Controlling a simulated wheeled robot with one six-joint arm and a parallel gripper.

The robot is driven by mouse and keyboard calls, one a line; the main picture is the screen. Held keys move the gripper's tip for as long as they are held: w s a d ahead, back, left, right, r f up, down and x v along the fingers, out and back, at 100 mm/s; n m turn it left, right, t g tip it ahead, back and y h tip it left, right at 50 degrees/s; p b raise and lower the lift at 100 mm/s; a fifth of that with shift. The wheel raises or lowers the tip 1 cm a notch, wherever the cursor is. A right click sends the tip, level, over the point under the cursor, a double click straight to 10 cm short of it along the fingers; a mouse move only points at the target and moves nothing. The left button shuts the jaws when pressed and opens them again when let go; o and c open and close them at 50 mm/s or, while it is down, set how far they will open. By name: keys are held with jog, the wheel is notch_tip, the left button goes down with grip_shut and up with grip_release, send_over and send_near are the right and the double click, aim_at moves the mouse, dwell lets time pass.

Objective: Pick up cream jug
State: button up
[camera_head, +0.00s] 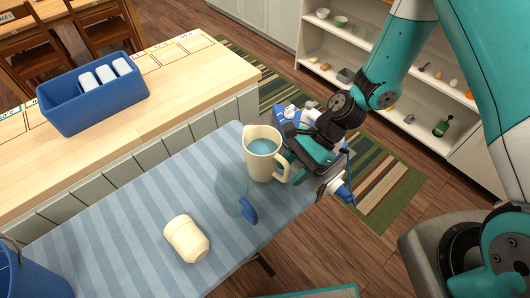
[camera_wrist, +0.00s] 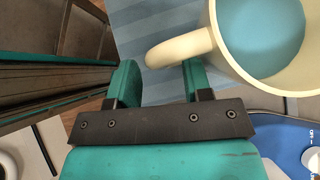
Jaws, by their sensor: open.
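The cream jug (camera_head: 262,166) stands upright near the far right corner of the striped table, with a blue inside and its handle toward my gripper. My gripper (camera_head: 292,160) is just right of the jug, with open fingers. In the wrist view the jug (camera_wrist: 234,67) fills the upper right. Its handle reaches left across the tip of the right finger, over the gap of my gripper (camera_wrist: 158,78). The fingers are not closed on it, and I cannot tell whether they touch it.
A clear vessel with a blue handle (camera_head: 249,211) is in front of the jug, and a cream cup (camera_head: 187,239) lies nearer. The striped table (camera_head: 112,238) has free room at left. A wooden counter (camera_head: 190,68) holds a blue bin (camera_head: 84,108). Shelves (camera_head: 400,112) stand behind.

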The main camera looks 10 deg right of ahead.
jog(key=shift+s+a+f, duration=0.1)
jog(key=shift+a+f, duration=0.15)
jog(key=shift+f, duration=0.1)
jog(key=shift+c, duration=0.4)
grip_shut()
jog(key=shift+r, duration=0.3)
jog(key=shift+r, duration=0.8)
notch_tip(320, 180, up, 18)
jog(key=b, duration=0.1)
jog(key=shift+b, duration=0.35)
